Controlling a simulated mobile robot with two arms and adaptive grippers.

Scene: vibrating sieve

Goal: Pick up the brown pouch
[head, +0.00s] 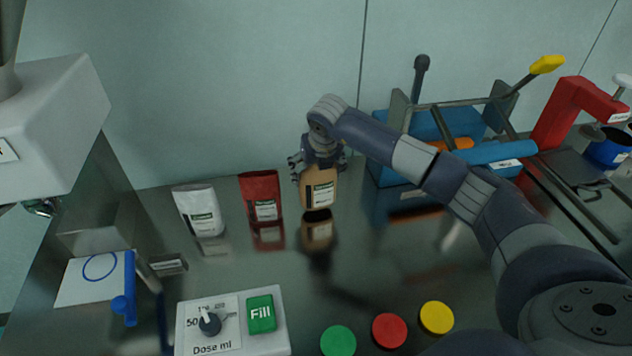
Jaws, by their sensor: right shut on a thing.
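The brown pouch (318,193) is tan with a pale label and stands upright at the back middle of the table. My right gripper (318,170) is shut on its top. The pouch's dark reflection shows just below it, and it looks slightly raised off the table, though I cannot be sure. The gripper hides the pouch's upper edge. My left gripper is not in view.
A red pouch (261,196) and a white pouch (199,210) stand to the left. A blue machine (398,178) with a yellow-handled lever is close on the right. A dosing panel (274,343) and coloured discs (389,330) lie in front. The middle table (270,270) is clear.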

